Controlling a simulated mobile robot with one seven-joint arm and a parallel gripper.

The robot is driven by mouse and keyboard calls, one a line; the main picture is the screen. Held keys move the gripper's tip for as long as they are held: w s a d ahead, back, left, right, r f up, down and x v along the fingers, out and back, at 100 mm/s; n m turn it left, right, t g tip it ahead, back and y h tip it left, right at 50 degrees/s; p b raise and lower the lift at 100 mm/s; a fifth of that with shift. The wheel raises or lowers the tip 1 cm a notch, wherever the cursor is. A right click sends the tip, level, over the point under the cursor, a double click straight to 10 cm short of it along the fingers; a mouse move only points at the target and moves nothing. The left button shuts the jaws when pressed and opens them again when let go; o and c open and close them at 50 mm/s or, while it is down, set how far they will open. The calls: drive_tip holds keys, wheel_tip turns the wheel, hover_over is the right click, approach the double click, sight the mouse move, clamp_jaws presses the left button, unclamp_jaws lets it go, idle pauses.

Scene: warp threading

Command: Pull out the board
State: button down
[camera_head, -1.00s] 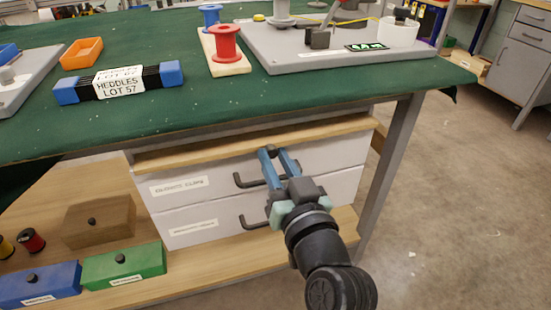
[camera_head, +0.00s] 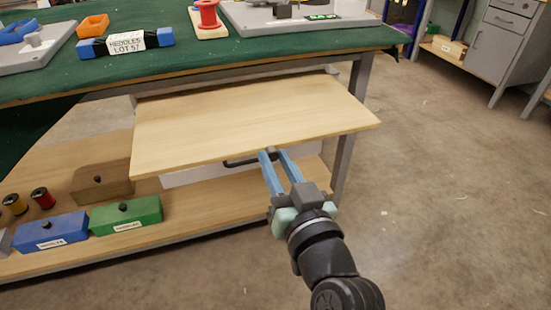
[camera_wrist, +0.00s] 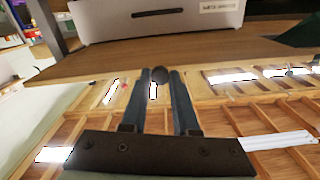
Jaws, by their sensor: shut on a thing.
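The board (camera_head: 250,112) is a flat, pale wooden panel. It sticks well out from under the green-covered table in the head view, level and above the white drawers. My gripper (camera_head: 275,155) is at the middle of its front edge, blue fingers pointing at it. In the wrist view my gripper (camera_wrist: 160,78) is shut on a small dark round knob (camera_wrist: 160,74) at a wooden edge. The board hides most of the drawer fronts.
Blue (camera_head: 50,230) and green (camera_head: 126,214) boxes stand on the lower shelf at left. Floor (camera_head: 440,200) at right is clear. The wrist view shows wooden compartments (camera_wrist: 215,100).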

drive_tip(key=c, duration=0.7)
unclamp_jaws()
drive_tip(key=p+v, duration=0.1)
drive_tip(key=v, duration=1.2)
drive_tip(key=shift+p, duration=0.4)
drive_tip(key=shift+w, duration=0.1)
